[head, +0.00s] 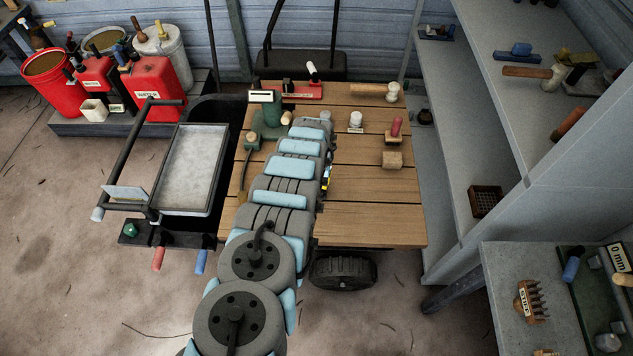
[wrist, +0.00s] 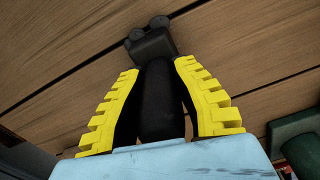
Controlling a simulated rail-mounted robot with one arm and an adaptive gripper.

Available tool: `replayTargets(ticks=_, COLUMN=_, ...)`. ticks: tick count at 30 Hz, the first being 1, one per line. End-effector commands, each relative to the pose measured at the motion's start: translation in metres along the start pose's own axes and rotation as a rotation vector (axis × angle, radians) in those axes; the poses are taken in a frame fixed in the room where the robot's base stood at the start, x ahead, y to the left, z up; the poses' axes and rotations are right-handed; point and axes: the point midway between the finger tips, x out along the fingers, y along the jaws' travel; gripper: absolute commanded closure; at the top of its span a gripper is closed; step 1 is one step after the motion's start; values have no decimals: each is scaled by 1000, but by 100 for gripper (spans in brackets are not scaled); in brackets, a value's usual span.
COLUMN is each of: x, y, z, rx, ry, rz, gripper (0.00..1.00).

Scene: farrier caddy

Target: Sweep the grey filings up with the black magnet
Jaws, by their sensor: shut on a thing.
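My gripper (wrist: 157,72) is shut on a black tool that looks like the black magnet (wrist: 160,105). Its yellow ribbed fingers stand on both sides of the thick black handle. The magnet's dark block-shaped head points away from me, over the wooden boards. I cannot tell whether it touches them. In the head view my arm hides the magnet and most of the gripper; only a small yellow bit (head: 326,183) shows beside the arm. I cannot make out grey filings for sure in either view.
The wooden table top (head: 375,220) has bare boards at its front right. A red-handled stamp (head: 396,127), a wooden block (head: 392,159) and a white-topped piece (head: 356,120) stand farther back. A grey metal tray (head: 192,165) lies left. Grey shelves (head: 455,150) rise right.

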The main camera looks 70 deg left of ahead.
Motion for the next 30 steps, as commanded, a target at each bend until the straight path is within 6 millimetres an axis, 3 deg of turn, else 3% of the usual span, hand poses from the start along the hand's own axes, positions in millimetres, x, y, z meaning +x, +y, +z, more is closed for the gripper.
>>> replayTargets(ticks=13, x=3, y=23, z=-4, rx=2, ry=-1, rz=0, gripper=100)
replayTargets(ticks=30, x=1, y=18, z=-4, rx=0, ry=0, rz=0, gripper=100)
